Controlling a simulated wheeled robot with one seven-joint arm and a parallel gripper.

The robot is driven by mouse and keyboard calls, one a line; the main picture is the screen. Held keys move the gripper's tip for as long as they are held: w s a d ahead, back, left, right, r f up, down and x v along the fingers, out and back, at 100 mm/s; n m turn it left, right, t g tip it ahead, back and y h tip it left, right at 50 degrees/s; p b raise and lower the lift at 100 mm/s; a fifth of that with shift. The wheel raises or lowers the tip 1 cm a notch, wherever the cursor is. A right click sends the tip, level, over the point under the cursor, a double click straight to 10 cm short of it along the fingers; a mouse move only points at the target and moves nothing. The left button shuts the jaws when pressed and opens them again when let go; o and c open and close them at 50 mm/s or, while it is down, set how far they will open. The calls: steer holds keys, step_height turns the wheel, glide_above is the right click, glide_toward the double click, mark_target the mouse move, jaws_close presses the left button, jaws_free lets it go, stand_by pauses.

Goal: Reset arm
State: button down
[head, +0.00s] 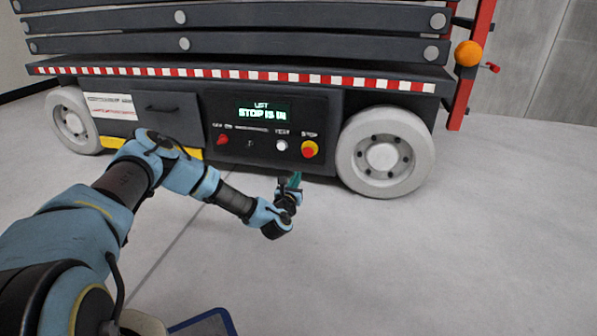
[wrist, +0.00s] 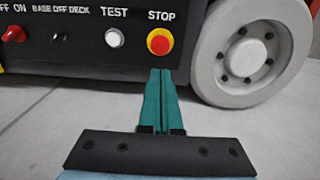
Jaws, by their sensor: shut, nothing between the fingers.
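My arm reaches out in the head view, and my gripper (head: 294,180) is in front of the lift's control panel (head: 262,142), below the stop button. In the wrist view my gripper (wrist: 160,74) has its two green fingers shut together with nothing between them. The fingertips appear just below the red stop button on its yellow base (wrist: 160,41); I cannot tell the exact gap. The stop button also shows in the head view (head: 309,149). The display (head: 264,111) reads roughly "LIFT STOP IS IN".
Left of the stop button are a white test button (wrist: 115,37), a small key switch (wrist: 61,37) and a red knob (wrist: 14,33). The lift's white wheels (head: 384,152) stand either side of the panel. The grey floor (head: 440,260) at the right is clear.

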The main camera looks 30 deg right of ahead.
stand_by(0.5)
steer(key=s+a+r+m+g+y+p, duration=0.1)
steer(key=a+r+m+g+y+p, duration=0.25)
steer(key=a+r+m, duration=0.65)
steer(key=s+a+r+m+g+y+p, duration=0.1)
steer(key=a+r+m+g+y+p, duration=0.45)
steer(key=a+m, duration=0.75)
steer(key=s+a+r+m+g+y+p, duration=0.1)
steer(key=s+a+r+m+y, duration=0.15)
steer(key=s+a+r, duration=0.8)
steer(key=s+a+r+m+g+y+p, duration=0.1)
steer(key=s+a+r+m+g+p, duration=0.15)
steer(key=s+a+r, duration=0.85)
steer(key=w+a+r+p, duration=0.1)
steer(key=r+p, duration=1.5)
steer(key=p, duration=0.2)
steer(key=w+a+r+p, duration=0.2)
steer(key=r+p, duration=1.5)
steer(key=p, duration=0.1)
steer(key=shift+w+a+r+m+t, duration=0.2)
steer(key=shift+w+m+t, duration=0.1)
steer(key=shift+t, duration=0.15)
steer(key=shift+h, duration=0.25)
